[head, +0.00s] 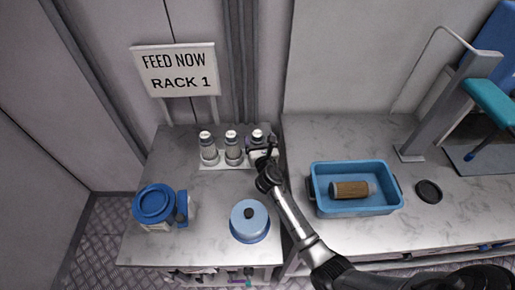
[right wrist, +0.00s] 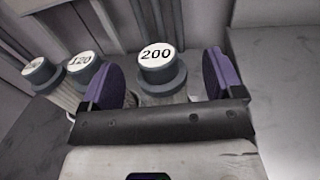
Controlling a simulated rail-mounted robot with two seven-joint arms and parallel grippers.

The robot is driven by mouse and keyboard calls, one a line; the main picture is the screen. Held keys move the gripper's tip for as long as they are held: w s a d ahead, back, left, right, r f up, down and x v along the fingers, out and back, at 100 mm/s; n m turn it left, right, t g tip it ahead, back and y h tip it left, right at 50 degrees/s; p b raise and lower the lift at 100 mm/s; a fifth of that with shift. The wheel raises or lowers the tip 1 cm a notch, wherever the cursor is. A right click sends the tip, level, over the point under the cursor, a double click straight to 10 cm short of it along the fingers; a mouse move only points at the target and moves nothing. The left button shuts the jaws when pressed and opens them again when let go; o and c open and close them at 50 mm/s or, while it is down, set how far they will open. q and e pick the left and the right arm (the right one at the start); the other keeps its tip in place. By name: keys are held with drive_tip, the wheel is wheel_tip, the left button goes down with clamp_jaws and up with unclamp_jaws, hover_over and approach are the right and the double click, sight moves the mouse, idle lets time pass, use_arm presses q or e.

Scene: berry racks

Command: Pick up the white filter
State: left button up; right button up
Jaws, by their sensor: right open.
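Three upright cylinders with grey caps and white tops stand in a row on a white base at the back of the left table. They are the left one (head: 208,148), the middle one (head: 232,148) and the right one (head: 257,136). My right gripper (head: 264,150) is at the right one and partly hides it. In the right wrist view, my open right gripper (right wrist: 162,75) has its purple pads on either side of the cap marked 200 (right wrist: 158,68), with gaps. A neighbouring cap reads 120 (right wrist: 85,68). I cannot tell which is the white filter. My left gripper is not in view.
A blue tray (head: 360,210) on the right table holds a brown cylinder (head: 352,190). A black disc (head: 429,191) lies beside it. A blue-lidded container (head: 154,203) and a blue round lid (head: 249,222) sit on the left table. A sign (head: 175,70) stands behind.

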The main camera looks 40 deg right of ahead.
drive_tip(key=shift+x, duration=1.35)
drive_tip(key=shift+c, duration=0.4)
drive_tip(key=c, duration=1.1)
